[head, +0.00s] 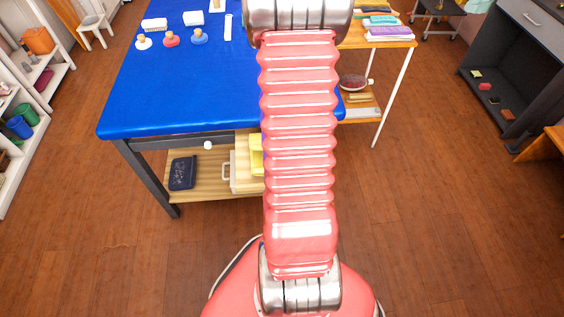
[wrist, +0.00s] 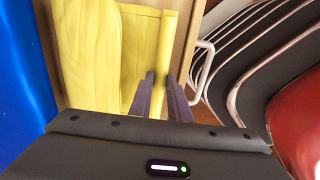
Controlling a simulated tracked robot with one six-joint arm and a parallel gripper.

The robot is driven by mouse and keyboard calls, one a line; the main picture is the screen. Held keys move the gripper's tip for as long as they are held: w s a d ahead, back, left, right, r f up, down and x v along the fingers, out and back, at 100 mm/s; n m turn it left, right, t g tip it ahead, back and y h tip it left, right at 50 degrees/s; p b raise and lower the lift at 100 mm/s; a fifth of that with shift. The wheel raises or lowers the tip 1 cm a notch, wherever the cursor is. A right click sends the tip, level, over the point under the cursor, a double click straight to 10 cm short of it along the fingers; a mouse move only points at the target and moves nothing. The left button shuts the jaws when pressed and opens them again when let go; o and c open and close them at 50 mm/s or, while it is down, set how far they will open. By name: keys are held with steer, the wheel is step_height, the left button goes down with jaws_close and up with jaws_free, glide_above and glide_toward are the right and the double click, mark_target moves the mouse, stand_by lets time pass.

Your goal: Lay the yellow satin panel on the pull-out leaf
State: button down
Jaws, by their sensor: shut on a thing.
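The yellow satin panel (wrist: 140,48) fills the upper left of the wrist view, with a broad fold at left and a narrow upright strip at right. My gripper (wrist: 160,78) has its dark fingers on either side of that strip, shut on it. In the head view, part of the yellow panel (head: 256,155) shows at the cream box (head: 240,172) under the table; my arm hides the rest and my gripper.
The blue-topped table (head: 180,95) carries several small knobbed items at its far left. A dark blue folded item (head: 183,173) lies on the wooden lower shelf (head: 215,190). In the wrist view, the box's white handle (wrist: 204,62) is close right of my fingers. The front floor is clear.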

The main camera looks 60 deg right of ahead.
steer(key=shift+f, duration=0.25)
steer(key=c, duration=1.7)
jaws_free()
steer(key=shift+o, duration=0.2)
steer(key=shift+r, duration=0.1)
step_height(320, 180, up, 12)
steer(key=shift+r, duration=0.2)
